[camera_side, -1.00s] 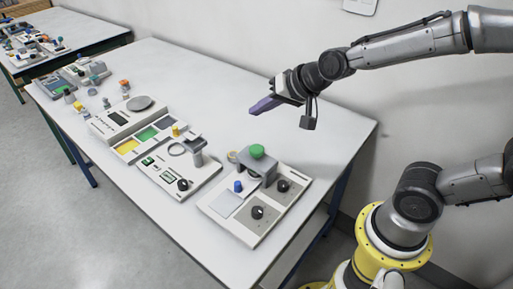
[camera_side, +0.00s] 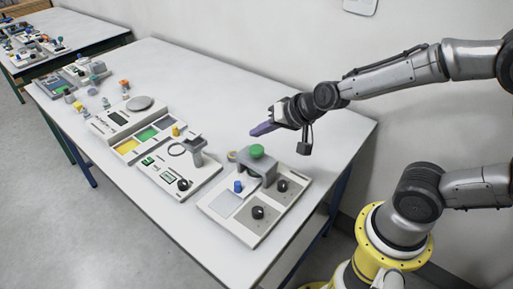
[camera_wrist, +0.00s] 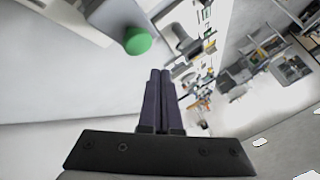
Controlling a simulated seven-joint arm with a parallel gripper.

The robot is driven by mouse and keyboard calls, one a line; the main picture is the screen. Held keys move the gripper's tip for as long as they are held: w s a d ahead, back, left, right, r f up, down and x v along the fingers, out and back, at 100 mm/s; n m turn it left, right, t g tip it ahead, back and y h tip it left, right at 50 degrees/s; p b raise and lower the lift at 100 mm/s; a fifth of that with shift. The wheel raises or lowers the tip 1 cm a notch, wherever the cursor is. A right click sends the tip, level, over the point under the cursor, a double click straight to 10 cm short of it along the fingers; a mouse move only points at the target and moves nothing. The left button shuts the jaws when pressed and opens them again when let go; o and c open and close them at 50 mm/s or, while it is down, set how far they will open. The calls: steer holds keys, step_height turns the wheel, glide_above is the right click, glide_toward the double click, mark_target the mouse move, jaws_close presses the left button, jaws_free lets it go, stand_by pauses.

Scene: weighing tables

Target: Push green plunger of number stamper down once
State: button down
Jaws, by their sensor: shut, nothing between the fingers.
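The green plunger (camera_side: 257,151) is a round green cap on top of the grey number stamper (camera_side: 258,170), which stands upright on a white panel near the table's right end. My gripper (camera_side: 255,132) has purple fingers, is shut and holds nothing. In the side view it is just above the plunger in the picture and apart from it. In the wrist view the green plunger (camera_wrist: 138,41) is at the upper left, ahead of the shut fingertips (camera_wrist: 160,72) and off to their left.
The white panel (camera_side: 233,227) also carries a blue knob (camera_side: 238,187) and two black knobs (camera_side: 257,212). To the left stand a panel with a ring (camera_side: 178,149), colored trays (camera_side: 145,134) and a scale (camera_side: 140,103). The table's back right is clear.

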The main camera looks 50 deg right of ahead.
mark_target(254, 148)
steer(key=shift+f, duration=1.2)
stand_by(1.2)
steer(key=shift+f, duration=0.45)
steer(key=shift+f, duration=0.9)
stand_by(1.1)
steer(key=shift+r, duration=1.3)
steer(key=shift+r, duration=2.5)
steer(key=shift+r, duration=0.15)
